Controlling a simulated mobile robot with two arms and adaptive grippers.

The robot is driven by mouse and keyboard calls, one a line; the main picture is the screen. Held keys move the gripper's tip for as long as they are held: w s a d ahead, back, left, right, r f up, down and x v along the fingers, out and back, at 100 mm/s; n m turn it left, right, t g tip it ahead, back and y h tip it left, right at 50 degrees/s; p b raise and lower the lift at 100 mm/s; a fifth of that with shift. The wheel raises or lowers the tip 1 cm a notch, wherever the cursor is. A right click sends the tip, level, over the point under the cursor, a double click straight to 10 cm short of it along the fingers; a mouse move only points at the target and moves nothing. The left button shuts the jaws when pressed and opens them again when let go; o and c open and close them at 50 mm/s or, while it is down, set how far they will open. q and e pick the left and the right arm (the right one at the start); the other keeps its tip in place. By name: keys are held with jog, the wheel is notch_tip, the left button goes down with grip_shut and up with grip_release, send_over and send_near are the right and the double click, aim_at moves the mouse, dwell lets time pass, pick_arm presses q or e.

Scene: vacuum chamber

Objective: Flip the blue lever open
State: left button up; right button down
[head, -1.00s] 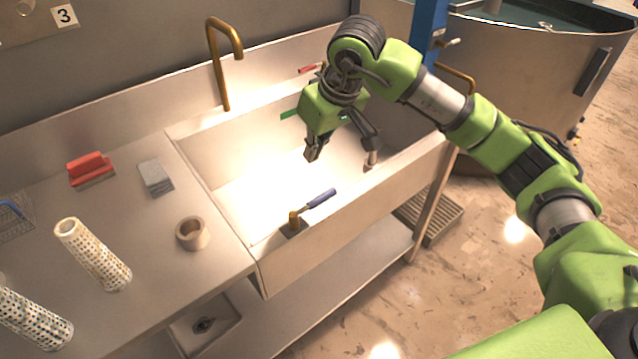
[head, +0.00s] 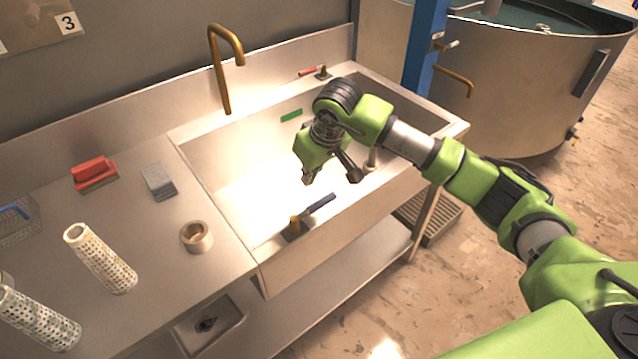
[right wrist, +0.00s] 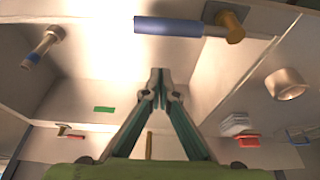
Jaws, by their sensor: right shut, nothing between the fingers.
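The blue lever (head: 320,203) sits on a brass pivot (head: 295,225) at the sink's front rim. Its handle points to the back right along the rim. In the right wrist view the blue handle (right wrist: 168,26) and its brass pivot (right wrist: 232,27) show at the top. My right gripper (head: 307,180) is above the sink, just behind and above the handle, apart from it. In the wrist view its fingertips (right wrist: 160,76) meet with nothing between them. My left gripper is not in view.
A red lever (head: 308,71) is at the sink's back rim. A green strip (head: 291,115) is on the back wall. A brass tap (head: 222,70) rises behind. A tape roll (head: 196,236), grey sponge (head: 158,181), red brush (head: 94,172) and patterned cylinders (head: 101,258) stand left.

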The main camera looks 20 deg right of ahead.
aim_at(313, 211)
jog(key=s, duration=0.1)
jog(key=s+p, duration=0.1)
jog(key=s+d+f+p, duration=0.1)
jog(key=shift+s+d, duration=0.1)
jog(key=shift+s+f, duration=0.1)
jog(key=shift+s, duration=0.1)
jog(key=shift+d, duration=0.1)
